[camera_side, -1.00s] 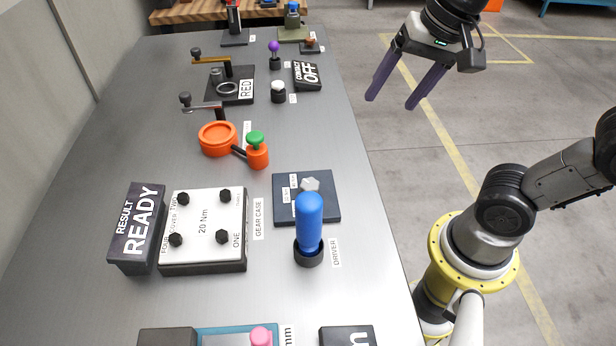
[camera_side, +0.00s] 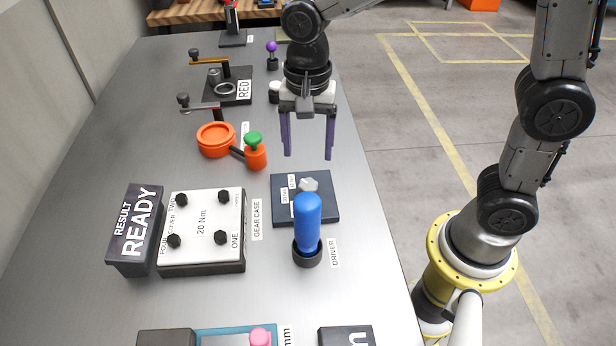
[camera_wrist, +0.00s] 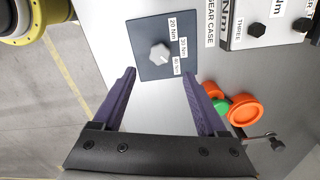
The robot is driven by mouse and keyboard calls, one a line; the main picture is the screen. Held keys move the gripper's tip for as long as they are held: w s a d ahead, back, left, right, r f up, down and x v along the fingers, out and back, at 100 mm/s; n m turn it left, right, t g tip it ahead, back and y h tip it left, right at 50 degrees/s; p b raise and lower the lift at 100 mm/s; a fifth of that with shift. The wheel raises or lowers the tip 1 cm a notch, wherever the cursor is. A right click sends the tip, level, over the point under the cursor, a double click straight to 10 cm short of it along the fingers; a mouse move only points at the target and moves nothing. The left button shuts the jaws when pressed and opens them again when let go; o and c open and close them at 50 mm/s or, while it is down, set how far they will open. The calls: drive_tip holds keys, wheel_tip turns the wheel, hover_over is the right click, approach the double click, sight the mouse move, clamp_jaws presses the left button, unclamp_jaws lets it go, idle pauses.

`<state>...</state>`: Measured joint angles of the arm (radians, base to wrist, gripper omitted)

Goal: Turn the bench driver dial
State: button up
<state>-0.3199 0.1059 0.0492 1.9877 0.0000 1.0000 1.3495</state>
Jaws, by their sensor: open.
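The driver dial is a small grey knob (camera_side: 308,185) on a dark blue square plate (camera_side: 284,212) with white torque labels. In the wrist view the knob (camera_wrist: 160,52) is ahead of my fingers, centred between them, with labels 20 Nm and 30 Nm and a third, less clear one to its right. My gripper (camera_side: 308,157) is open and empty, fingers pointing down, above and behind the plate in the side view. The fingers (camera_wrist: 165,75) do not touch the knob. The blue-handled driver (camera_side: 308,222) stands upright in a black holder just in front of the plate.
A gear case (camera_side: 203,232) with black knobs and a READY sign (camera_side: 135,229) stand to the left. An orange dish (camera_side: 216,139) and a green-topped orange piece (camera_side: 255,150) are left of my gripper. Bare bench (camera_side: 90,150) lies at far left.

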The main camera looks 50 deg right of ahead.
sight(308, 184)
wheel_tip(308, 184, down, 9)
drive_tip(key=shift+r, duration=0.1)
drive_tip(key=shift+c, duration=0.2)
clamp_jaws()
idle(0.4)
